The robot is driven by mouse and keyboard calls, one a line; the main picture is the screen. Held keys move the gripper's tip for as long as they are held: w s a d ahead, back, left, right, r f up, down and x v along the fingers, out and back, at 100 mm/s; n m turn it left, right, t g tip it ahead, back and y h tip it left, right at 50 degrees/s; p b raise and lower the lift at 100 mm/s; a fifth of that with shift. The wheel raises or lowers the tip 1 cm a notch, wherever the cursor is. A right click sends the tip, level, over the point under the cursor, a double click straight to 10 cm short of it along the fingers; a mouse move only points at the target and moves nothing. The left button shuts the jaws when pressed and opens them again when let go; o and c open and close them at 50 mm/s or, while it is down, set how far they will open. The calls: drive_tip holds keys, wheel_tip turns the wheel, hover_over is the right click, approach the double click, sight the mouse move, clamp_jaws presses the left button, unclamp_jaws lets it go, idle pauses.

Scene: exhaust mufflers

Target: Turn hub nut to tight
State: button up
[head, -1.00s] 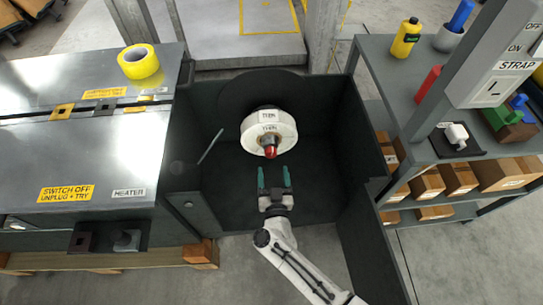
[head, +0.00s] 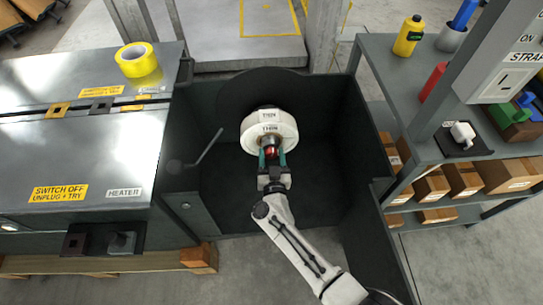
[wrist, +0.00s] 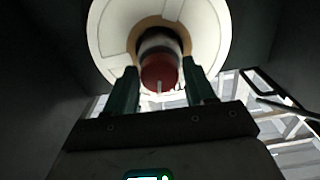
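The hub nut (head: 269,151) is the red-ended part on the front of the white reel hub (head: 284,129). In the wrist view the red nut (wrist: 159,72) faces me, with a small pale pin or mark at its lower edge. My gripper (head: 272,160) points at the hub, its two green fingers one on each side of the nut. In the wrist view the fingers (wrist: 162,90) are apart, and dark gaps show between them and the nut. The white reel carries "THIN" labels. Whether the nut is tight cannot be told.
The hub sits inside a dark open bin (head: 225,185) with walls on both sides. A bent grey rod (head: 210,146) stands left of the hub. A metal bench (head: 75,150) with yellow tape (head: 138,60) is at left; a shelf (head: 400,75) with boxes stands at right.

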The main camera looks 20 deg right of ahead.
drive_tip(key=c, duration=0.7)
drive_tip(key=shift+c, duration=0.2)
drive_tip(key=shift+m, duration=0.3)
drive_tip(key=m, duration=0.2)
drive_tip(key=shift+m, duration=0.3)
drive_tip(key=m, duration=0.4)
drive_tip(key=shift+d+m, duration=0.1)
drive_tip(key=shift+m, duration=0.2)
drive_tip(key=m+b, duration=0.1)
drive_tip(key=m, duration=0.2)
drive_tip(key=shift+m, duration=0.3)
drive_tip(key=shift+d+m+b, duration=0.1)
drive_tip(key=shift+m+b, duration=0.25)
drive_tip(key=shift+m, duration=1.35)
